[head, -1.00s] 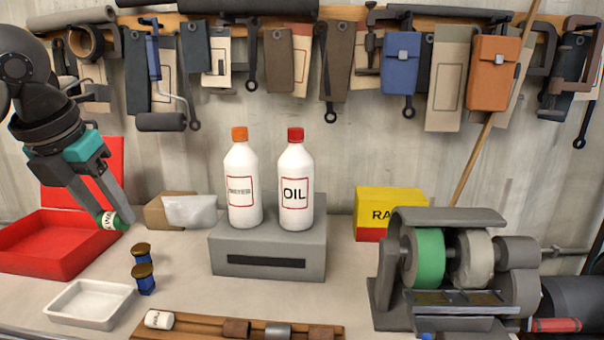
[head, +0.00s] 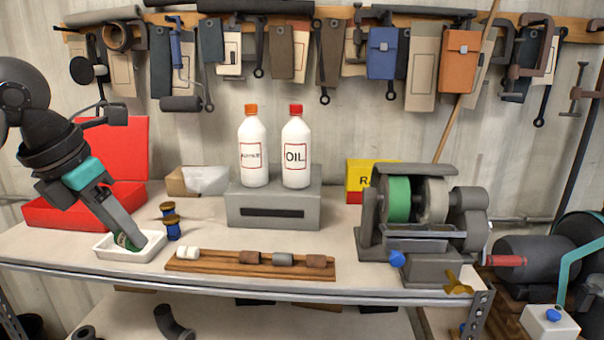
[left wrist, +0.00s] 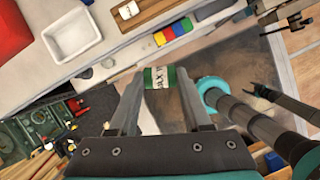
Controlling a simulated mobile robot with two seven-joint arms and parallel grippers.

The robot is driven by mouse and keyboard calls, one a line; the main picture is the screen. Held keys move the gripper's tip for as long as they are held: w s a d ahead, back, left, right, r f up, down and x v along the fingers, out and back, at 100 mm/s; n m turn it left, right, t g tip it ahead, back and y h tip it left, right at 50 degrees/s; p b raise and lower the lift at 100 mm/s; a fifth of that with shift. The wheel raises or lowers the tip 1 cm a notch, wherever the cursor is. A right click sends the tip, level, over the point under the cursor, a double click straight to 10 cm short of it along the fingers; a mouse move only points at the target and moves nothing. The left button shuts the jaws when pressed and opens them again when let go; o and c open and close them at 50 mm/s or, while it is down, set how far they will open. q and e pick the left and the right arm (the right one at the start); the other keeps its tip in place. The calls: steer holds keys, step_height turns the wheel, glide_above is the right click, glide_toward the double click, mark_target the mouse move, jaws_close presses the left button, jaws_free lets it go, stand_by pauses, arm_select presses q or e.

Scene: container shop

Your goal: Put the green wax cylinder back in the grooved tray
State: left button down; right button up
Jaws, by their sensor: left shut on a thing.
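My left gripper (head: 143,247) is shut on the green wax cylinder (head: 124,242), which has a white label band. In the head view they overlap the white dish; the wrist view shows the cylinder (left wrist: 160,77) between the fingertips, with the dish apart from it, so it seems held in front of or above the dish. The grooved tray (head: 222,277) is brown wood and lies at the bench's front edge, to the right of the gripper. It bears a white cylinder (head: 187,253) at its left, then a bare gap, then brown and grey cylinders. My right gripper is not clearly seen.
The white dish (head: 104,252) and a red open box (head: 80,213) are at the left. A grinding machine (head: 420,225) stands at the right.

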arm_select(q)
steer(key=s+d+f+m+g+b, duration=0.2)
steer(key=s+d+f+m+b, duration=0.1)
steer(key=f+m, duration=0.7)
steer(key=s+d+f+m+g+y+b, duration=0.1)
steer(key=s+d+f+m+g+b, duration=0.2)
steer(key=f+m+b, duration=0.3)
steer(key=s+d+f+m+g+y+b, duration=0.1)
steer(key=s+d+f+m+g+b, duration=0.2)
steer(key=f+m, duration=1.1)
steer(key=shift+s+d+m+b, duration=0.4)
steer(key=shift+s+d+b, duration=0.2)
steer(key=shift+s+b, duration=0.35)
steer(key=shift+s+r, duration=0.1)
